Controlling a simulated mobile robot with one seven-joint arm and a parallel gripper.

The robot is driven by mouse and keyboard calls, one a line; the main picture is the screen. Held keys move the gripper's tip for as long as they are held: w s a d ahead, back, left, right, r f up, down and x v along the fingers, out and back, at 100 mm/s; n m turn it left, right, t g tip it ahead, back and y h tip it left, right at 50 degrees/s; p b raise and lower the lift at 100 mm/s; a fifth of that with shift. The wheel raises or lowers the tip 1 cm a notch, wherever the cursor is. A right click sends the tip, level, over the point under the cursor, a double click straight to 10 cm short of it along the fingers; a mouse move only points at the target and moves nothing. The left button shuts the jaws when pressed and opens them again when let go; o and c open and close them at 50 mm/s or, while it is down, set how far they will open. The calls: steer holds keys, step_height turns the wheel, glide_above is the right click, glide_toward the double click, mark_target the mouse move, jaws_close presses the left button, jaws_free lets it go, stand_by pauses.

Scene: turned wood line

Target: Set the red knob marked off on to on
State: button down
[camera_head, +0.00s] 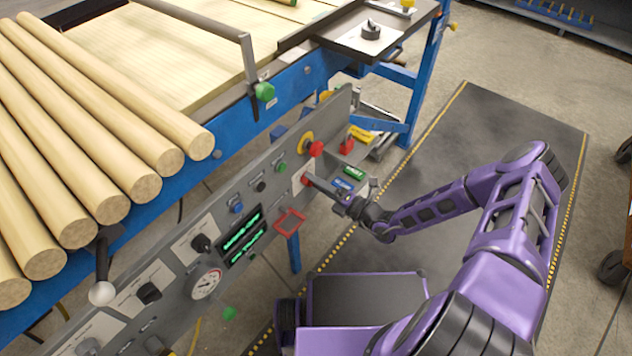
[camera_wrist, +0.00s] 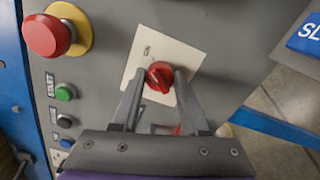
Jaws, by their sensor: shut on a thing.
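The red knob (camera_wrist: 159,77) sits on a pale plate (camera_wrist: 188,57) on the grey panel, below a small dark "ON" label (camera_wrist: 147,50). An "OFF" label and the direction of the knob's pointer are not clear to me. My gripper (camera_wrist: 161,80) is shut on the knob, one finger on its left and one on its right. In the head view my gripper (camera_head: 310,181) reaches the panel's right part from the right, and its fingers mostly hide the knob.
A red mushroom button (camera_wrist: 46,35) on a yellow base is left of the knob. A green START button (camera_wrist: 65,93) and a black button (camera_wrist: 65,121) sit below it. In the head view, a gauge (camera_head: 205,283) and green display (camera_head: 241,239) are further left; wooden rods (camera_head: 90,130) lie above.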

steer(key=shift+m, duration=1)
steer(key=shift+c, duration=2.1)
jaws_free()
steer(key=v, duration=1.7)
steer(key=shift+s+d+p, duration=0.2)
steer(key=shift+p, duration=0.2)
steer(key=shift+f, duration=0.1)
